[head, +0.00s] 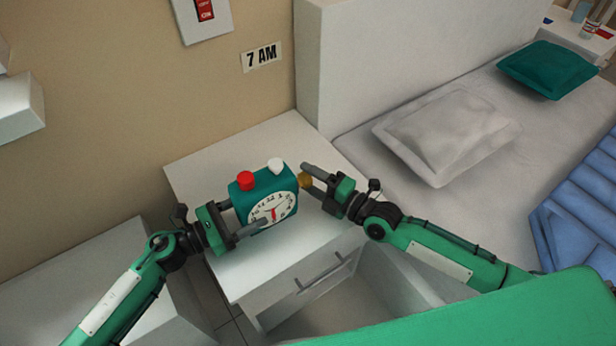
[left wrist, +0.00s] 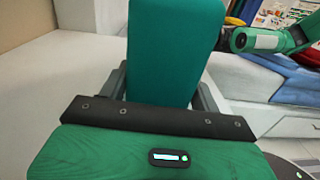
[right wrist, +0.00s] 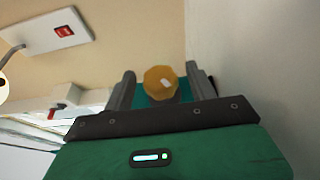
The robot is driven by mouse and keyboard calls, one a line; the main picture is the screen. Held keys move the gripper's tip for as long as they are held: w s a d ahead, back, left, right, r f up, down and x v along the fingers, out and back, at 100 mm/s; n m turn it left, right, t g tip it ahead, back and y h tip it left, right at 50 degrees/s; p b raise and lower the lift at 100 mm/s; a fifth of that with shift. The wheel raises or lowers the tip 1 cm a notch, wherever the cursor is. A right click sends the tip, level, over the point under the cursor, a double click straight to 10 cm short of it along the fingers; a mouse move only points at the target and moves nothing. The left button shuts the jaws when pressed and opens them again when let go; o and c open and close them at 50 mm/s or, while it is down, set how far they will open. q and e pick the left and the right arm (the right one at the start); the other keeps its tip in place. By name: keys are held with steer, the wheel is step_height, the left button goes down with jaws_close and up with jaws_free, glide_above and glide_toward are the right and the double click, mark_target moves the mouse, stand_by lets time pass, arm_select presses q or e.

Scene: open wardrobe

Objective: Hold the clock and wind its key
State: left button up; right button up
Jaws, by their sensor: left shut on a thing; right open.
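The teal clock (head: 244,197) has a white dial, a red knob and a white knob on top. It is above or on the white nightstand (head: 200,168); I cannot tell if it touches. My left gripper (head: 247,216) is shut on the clock from the left; its teal side fills the space between the fingers in the left wrist view (left wrist: 172,50). The yellow key (head: 305,181) sticks out of the clock's right side. My right gripper (head: 311,179) is open, with its fingers on either side of the key, which shows between them in the right wrist view (right wrist: 160,83).
A bed with a grey pillow (head: 446,135) and a teal pillow (head: 547,69) stands to the right. A "7 AM" sign (head: 261,56) and a red switch (head: 205,9) are on the wall. The nightstand top behind the clock is clear.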

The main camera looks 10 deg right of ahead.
steer(key=shift+w+a, duration=0.35)
steer(key=c, duration=1)
steer(key=shift+a+r+g, duration=0.1)
steer(key=shift+g, duration=0.3)
